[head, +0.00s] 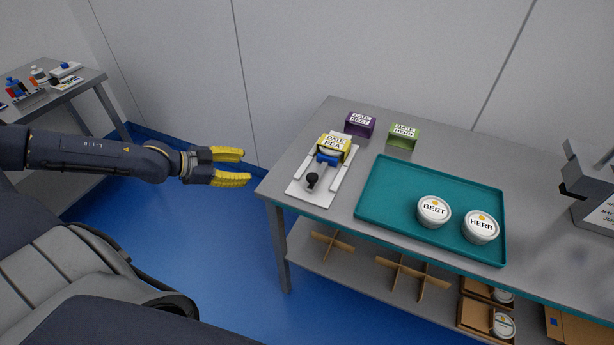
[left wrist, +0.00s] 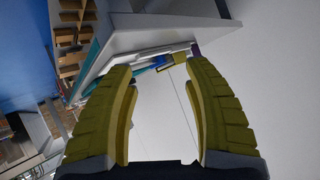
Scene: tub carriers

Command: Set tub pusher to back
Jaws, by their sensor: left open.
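The tub pusher (head: 326,160) is a blue bar with a black knob (head: 312,180) toward its front, on a white base plate (head: 312,197) with side rails at the table's left end. Behind the blue bar, touching or very near it, is a yellow block (head: 338,143) labelled "DATE PEA". My left gripper (head: 246,167), with yellow fingers, is open and empty in the air left of the table, apart from the pusher. In the left wrist view its fingers (left wrist: 163,115) frame the wall, with the table edge beyond. My right gripper is not in view.
Purple "DATE BEET" (head: 360,124) and green "DATE HERB" (head: 404,135) blocks stand behind the plate. A teal tray (head: 390,205) holds a BEET tub (head: 433,211) and a HERB tub (head: 481,226). A grey device (head: 592,190) stands at the right. A side table (head: 75,92) stands far left.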

